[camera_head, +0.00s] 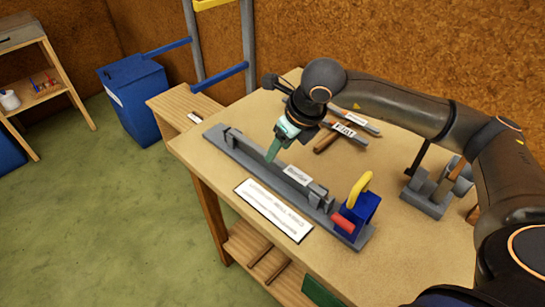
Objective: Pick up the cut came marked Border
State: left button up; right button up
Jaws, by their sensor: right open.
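A label reading Border (297,174) sits on a long grey bar in the long grey fixture (215,133) along the table's near left edge. Where the marked came ends and the fixture begins is hard to tell. My right gripper (272,153) points down at the middle of this fixture, just left of the Border label. Its greenish fingers are open. I cannot tell whether they touch the bar. My left gripper is not in view.
A blue block with a yellow handle and red grip (357,207) stands at the fixture's right end. A white card (273,210) lies in front. Labelled tools, one marked Flat (345,130), lie behind my gripper. A grey holder (425,198) stands right. The table's front right is clear.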

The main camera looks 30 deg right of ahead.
jog(key=shift+x, duration=1.5)
jog(key=shift+c, duration=0.3)
jog(key=shift+r, duration=0.1)
grip_shut()
